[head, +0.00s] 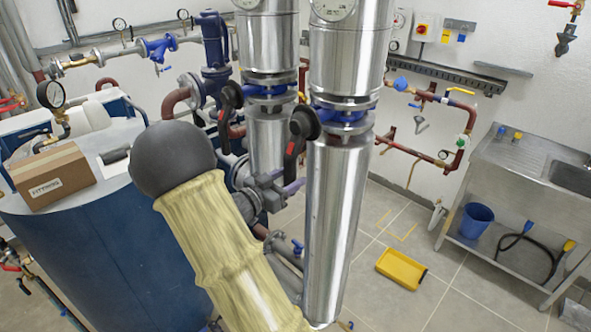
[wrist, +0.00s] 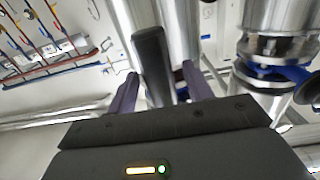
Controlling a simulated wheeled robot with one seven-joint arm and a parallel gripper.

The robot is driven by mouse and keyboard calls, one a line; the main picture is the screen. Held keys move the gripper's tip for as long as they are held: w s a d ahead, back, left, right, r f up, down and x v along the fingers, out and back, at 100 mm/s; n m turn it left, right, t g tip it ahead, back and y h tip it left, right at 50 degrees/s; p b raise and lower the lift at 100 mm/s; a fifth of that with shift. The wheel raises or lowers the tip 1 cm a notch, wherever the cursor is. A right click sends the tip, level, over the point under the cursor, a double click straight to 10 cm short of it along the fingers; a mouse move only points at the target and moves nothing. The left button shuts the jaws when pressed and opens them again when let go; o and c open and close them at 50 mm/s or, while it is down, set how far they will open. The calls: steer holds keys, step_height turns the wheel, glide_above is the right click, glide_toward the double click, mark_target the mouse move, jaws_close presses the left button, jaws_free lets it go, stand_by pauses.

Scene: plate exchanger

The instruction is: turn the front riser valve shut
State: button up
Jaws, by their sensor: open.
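The front riser (head: 337,200) is the large silver pipe right of centre in the head view. Its blue valve (head: 345,106) sits between flanges, with a black round hub (head: 305,122) on the left. A black lever with a red mark (head: 290,148) hangs down from the hub. My gripper (head: 288,189), with purple fingers, is just below this lever. In the wrist view my fingers (wrist: 160,88) are apart, and a black handle bar (wrist: 151,60) shows between them. I cannot tell whether either finger touches it.
A second silver riser (head: 268,140) with a similar black lever (head: 229,98) stands close on the left. A blue tank (head: 85,250) with a cardboard box (head: 53,175) is at left. A yellow tray (head: 401,267) lies on the floor, which is mostly clear at right.

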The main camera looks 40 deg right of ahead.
steer(key=shift+w+d, duration=0.1)
steer(key=shift+d, duration=1)
steer(key=shift+w+d, duration=0.1)
steer(key=shift+d, duration=0.1)
steer(key=shift+a, duration=0.1)
jaws_close()
steer(key=shift+s+p, duration=0.2)
steer(key=shift+p, duration=0.1)
